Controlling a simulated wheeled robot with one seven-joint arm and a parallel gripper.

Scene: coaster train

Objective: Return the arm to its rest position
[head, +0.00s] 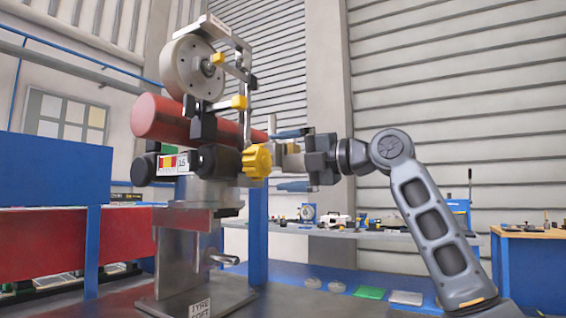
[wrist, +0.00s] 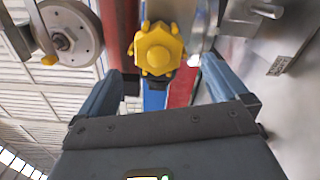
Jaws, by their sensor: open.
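My gripper (wrist: 160,92) is open, its two blue-grey fingers spread in the wrist view. A yellow star-shaped knob (wrist: 158,48) shows ahead of and between the fingers, with nothing seen held. In the head view my gripper (head: 290,160) points left at the machine, close to the right side of the yellow knob (head: 257,160). I cannot tell whether the fingers touch the knob. My arm reaches in from the lower right, bent at the elbow.
The machine has a red cylinder (head: 160,118), a pale wheel (head: 192,68) and a grey metal stand (head: 185,255). A blue post stands behind it. A cluttered workbench (head: 370,234) is farther back, and a wood-topped bench (head: 530,233) is at right.

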